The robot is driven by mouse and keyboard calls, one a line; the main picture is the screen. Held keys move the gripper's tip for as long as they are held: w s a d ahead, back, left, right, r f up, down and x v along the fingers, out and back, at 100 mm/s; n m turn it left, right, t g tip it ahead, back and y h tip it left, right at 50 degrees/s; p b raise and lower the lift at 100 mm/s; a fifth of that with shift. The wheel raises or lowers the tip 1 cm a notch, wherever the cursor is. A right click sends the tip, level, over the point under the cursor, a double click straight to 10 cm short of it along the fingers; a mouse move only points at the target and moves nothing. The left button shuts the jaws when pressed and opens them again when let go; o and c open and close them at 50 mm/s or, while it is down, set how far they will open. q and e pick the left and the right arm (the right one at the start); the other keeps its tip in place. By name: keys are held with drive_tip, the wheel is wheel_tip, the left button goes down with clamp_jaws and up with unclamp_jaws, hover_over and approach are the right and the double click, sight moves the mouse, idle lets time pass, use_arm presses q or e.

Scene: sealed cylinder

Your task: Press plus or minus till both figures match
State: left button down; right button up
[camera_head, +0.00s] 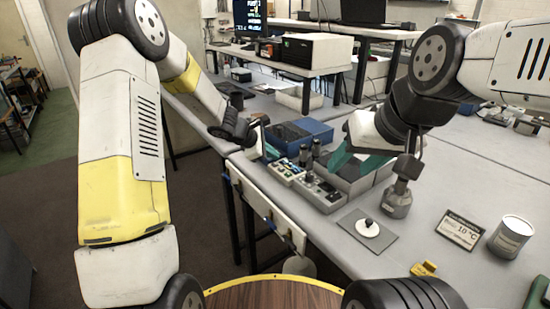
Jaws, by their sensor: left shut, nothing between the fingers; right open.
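A sign card (460,230) on the right of the table reads what looks like 10 °C; its small print is too small to read. A pale box with small buttons (285,172) and a grey box with dark knobs (319,193) stand near the table's front edge. I cannot make out plus or minus marks or a second figure. My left gripper (268,151) is shut and empty, just behind the pale box; I cannot tell if it touches. My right gripper (355,160), with teal fingers, is open above the grey bins and partly hides them.
A metal cylinder with a neck (397,202) stands below my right wrist. A white disc with a black knob (368,228) lies on a grey mat (345,221). A grey can (511,236) stands at right. A blue bin (307,129) is behind the boxes.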

use_arm(q)
drive_tip(key=shift+r, duration=2.5)
use_arm(e)
clamp_jaws()
